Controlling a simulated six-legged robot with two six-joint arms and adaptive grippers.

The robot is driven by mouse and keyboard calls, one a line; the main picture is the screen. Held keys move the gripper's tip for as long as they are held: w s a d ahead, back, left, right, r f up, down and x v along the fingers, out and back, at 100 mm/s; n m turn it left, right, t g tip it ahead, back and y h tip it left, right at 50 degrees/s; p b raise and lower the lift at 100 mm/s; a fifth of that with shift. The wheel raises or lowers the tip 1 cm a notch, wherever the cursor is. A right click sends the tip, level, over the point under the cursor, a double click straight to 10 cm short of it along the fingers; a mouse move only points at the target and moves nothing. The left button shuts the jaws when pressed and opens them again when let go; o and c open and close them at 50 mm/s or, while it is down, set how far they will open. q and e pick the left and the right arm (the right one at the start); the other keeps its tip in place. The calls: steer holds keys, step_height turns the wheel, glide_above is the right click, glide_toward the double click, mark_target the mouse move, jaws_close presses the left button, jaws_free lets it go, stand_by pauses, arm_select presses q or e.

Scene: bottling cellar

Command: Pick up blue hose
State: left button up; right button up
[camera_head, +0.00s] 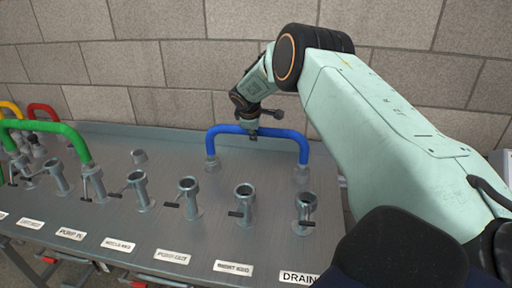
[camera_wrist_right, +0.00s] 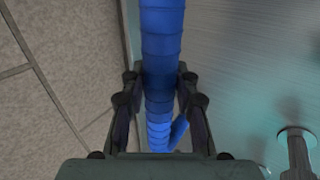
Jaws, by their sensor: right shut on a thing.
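The blue hose (camera_head: 228,130) is an upside-down U with grey end fittings, near the back of the metal table in the head view. Its two ends point down; I cannot tell whether they touch the table top. My right gripper (camera_head: 252,133) is shut on the middle of its top span. In the right wrist view the blue hose (camera_wrist_right: 160,60) runs between the two fingers of my right gripper (camera_wrist_right: 158,90). My left gripper is not in view.
The metal table (camera_head: 140,235) carries a row of upright pipe ports with side handles, such as one port (camera_head: 245,195), and labels including DRAIN (camera_head: 299,278). A green hose (camera_head: 60,128), a red hose (camera_head: 45,108) and a yellow hose (camera_head: 10,108) stand at left. A block wall rises behind.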

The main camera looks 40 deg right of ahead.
jaws_close()
steer(key=shift+w+r, duration=0.1)
step_height(320, 180, up, 10)
stand_by(0.5)
